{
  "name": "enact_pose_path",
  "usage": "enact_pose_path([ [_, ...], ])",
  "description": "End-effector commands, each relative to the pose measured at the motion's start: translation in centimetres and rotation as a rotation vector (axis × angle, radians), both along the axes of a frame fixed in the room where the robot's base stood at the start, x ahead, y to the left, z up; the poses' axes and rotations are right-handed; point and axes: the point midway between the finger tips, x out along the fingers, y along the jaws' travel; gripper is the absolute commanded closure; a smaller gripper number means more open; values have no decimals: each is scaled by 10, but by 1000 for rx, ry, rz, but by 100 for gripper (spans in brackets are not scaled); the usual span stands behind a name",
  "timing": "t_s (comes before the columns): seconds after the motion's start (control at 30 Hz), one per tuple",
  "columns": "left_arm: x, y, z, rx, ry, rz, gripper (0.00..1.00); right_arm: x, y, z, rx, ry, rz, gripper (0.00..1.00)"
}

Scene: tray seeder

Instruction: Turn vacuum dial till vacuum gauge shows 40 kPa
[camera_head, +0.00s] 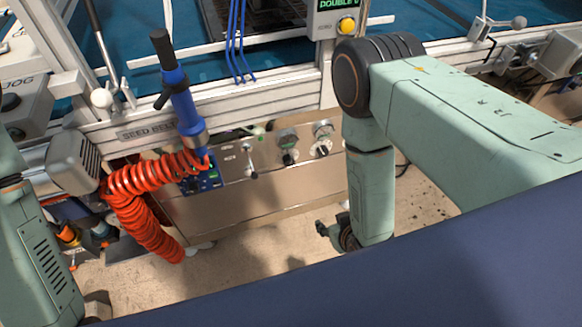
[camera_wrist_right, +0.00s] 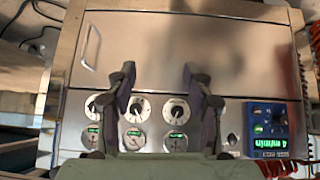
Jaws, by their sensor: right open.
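The control panel is a metal front (camera_head: 262,188) with small green-lit gauges (camera_head: 287,136) above round knobs (camera_head: 290,157). In the right wrist view, several white-faced dials (camera_wrist_right: 138,108) stand in a row, with green-lit gauges (camera_wrist_right: 135,138) below them in the picture. Labels and readings are too small to read, so I cannot tell which are the vacuum dial and gauge. My right gripper (camera_head: 330,236) is low in front of the panel. In its wrist view, the open, empty fingers (camera_wrist_right: 160,75) overlap the dial area from above; contact is not visible. My left gripper is not in view.
A blue module with a green display (camera_wrist_right: 268,128) sits beside the dials. A blue handheld tool (camera_head: 180,95) with a coiled red hose (camera_head: 145,185) hangs at the panel's left. A panel door with a handle (camera_wrist_right: 90,48) shows. Open floor (camera_head: 275,255) lies in front.

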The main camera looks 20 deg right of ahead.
Motion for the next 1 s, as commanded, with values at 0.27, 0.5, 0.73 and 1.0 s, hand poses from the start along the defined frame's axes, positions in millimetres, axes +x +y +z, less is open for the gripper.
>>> enact_pose_path([
  [0.27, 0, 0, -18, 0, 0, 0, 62, 89, 34, -2, 5, -559, 44, 48],
  [0.5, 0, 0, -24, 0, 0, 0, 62, 107, 50, 16, 14, -822, 43, 48],
  [0.73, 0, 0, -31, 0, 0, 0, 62, 125, 52, 19, 14, -854, 41, 48],
  [1.0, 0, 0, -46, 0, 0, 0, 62, 167, 54, 18, 14, -852, 41, 48],
])
